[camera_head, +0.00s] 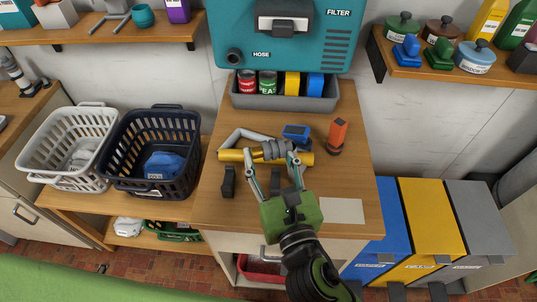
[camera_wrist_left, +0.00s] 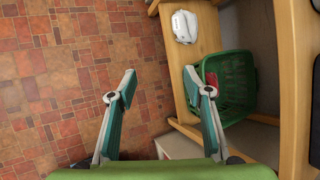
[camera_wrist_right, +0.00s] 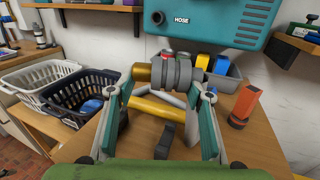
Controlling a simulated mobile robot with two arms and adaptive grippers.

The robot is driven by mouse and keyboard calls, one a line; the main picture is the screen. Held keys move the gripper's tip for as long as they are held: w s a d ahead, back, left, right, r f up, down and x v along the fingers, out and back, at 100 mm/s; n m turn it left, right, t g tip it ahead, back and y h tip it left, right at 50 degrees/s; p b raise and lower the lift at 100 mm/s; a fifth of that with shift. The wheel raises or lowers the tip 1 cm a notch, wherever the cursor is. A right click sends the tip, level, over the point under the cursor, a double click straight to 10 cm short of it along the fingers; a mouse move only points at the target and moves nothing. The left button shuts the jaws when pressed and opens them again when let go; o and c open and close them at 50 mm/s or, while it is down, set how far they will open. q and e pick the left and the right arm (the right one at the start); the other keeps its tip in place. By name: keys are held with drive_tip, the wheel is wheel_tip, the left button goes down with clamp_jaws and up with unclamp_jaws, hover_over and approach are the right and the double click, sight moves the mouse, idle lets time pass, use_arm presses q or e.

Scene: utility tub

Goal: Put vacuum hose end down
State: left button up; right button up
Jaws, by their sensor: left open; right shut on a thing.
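The vacuum hose end is a grey ribbed piece (camera_head: 272,150) with a gold part, over the middle of the wooden counter (camera_head: 215,205). It also shows in the right wrist view (camera_wrist_right: 178,72). My right gripper (camera_head: 270,166) comes from the front and is shut on it, one finger at each side. A gold bar (camera_wrist_right: 158,108) runs crosswise just below it; I cannot tell whether the hose end touches the bar or the counter. My left gripper (camera_wrist_left: 158,80) is open and empty over the brick floor in the left wrist view; it is outside the head view.
The teal machine (camera_head: 277,35) labelled HOSE and FILTER hangs behind a grey bin (camera_head: 285,102) of cans and blocks. An orange-topped object (camera_head: 338,132), a blue item (camera_head: 296,132) and black stands (camera_head: 229,182) surround the hose end. Laundry baskets (camera_head: 118,181) stand left. The counter's front right holds a pale sheet (camera_head: 342,211).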

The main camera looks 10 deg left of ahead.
use_arm(q)
drive_tip(key=s+d+f+n+g+h, duration=0.1)
drive_tip(key=s+d+f+n, duration=0.3)
drive_tip(key=d, duration=0.8)
drive_tip(key=s+d+f+n+g+h, duration=0.1)
drive_tip(key=s+d+f+n, duration=0.4)
drive_tip(key=d, duration=0.8)
drive_tip(key=s+d+f+n+g+h, duration=0.2)
drive_tip(key=s+d+f+n+h, duration=0.1)
drive_tip(key=d, duration=0.9)
drive_tip(key=s+f+n, duration=0.1)
drive_tip(key=s+n, duration=0.1)
drive_tip(key=n, duration=0.1)
drive_tip(key=shift+d+f, duration=0.15)
drive_tip(key=shift+f, duration=0.15)
